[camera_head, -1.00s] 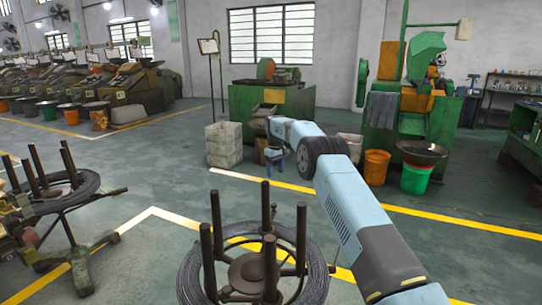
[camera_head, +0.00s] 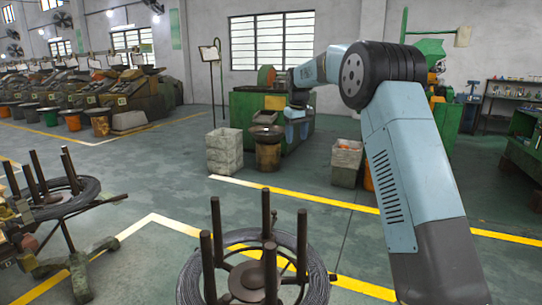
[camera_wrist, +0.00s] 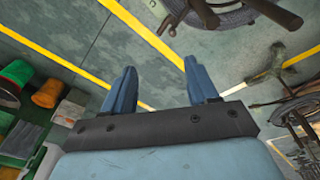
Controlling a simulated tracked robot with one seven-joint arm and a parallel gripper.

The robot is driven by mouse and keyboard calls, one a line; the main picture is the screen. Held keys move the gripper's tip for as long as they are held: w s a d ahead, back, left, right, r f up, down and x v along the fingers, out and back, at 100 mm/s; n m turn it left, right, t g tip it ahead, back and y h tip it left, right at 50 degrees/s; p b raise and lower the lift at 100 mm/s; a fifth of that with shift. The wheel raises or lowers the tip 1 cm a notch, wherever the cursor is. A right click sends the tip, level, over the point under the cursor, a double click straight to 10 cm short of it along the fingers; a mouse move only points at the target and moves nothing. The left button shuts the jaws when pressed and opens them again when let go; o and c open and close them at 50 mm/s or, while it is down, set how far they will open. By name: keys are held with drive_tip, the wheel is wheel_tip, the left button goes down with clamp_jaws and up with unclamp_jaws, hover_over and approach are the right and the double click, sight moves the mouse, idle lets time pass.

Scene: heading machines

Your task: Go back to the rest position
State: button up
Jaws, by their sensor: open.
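My gripper (camera_wrist: 162,88) shows in the wrist view with its two blue fingers spread apart. Nothing is between them; only the green floor and yellow lines show beyond. In the head view my light blue arm rises from the lower right, bends at a black joint and reaches left. My gripper (camera_head: 293,132) hangs there at the arm's end, in front of the green machine (camera_head: 240,112). Its fingers are small in that view.
A wire coil stand (camera_head: 262,272) with upright posts is close in front, and another (camera_head: 62,195) is at the left. A pale crate (camera_head: 224,152) and a grey-topped bucket (camera_head: 267,150) stand by the green machine. Open floor lies between.

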drive_tip(key=s+d+r+m+t, duration=0.1)
drive_tip(key=s+d+r, duration=0.25)
drive_tip(key=s, duration=0.55)
drive_tip(key=s+d+r+m, duration=0.1)
drive_tip(key=s+d+r, duration=0.25)
drive_tip(key=s, duration=0.55)
drive_tip(key=s+d+r+m+t, duration=0.1)
drive_tip(key=s+d+r, duration=0.1)
drive_tip(key=s+r, duration=0.5)
drive_tip(key=s+d+f+m, duration=0.1)
drive_tip(key=s+f, duration=0.3)
drive_tip(key=s, duration=0.5)
drive_tip(key=s+d+f+m+t, duration=0.1)
drive_tip(key=s+f, duration=0.3)
drive_tip(key=s, duration=0.6)
drive_tip(key=s+d+f, duration=0.3)
drive_tip(key=s+f, duration=0.1)
drive_tip(key=s, duration=0.6)
drive_tip(key=shift+s+m+t, duration=0.15)
drive_tip(key=shift+m+t, duration=0.25)
drive_tip(key=shift+c, duration=1.4)
drive_tip(key=shift+a, duration=0.15)
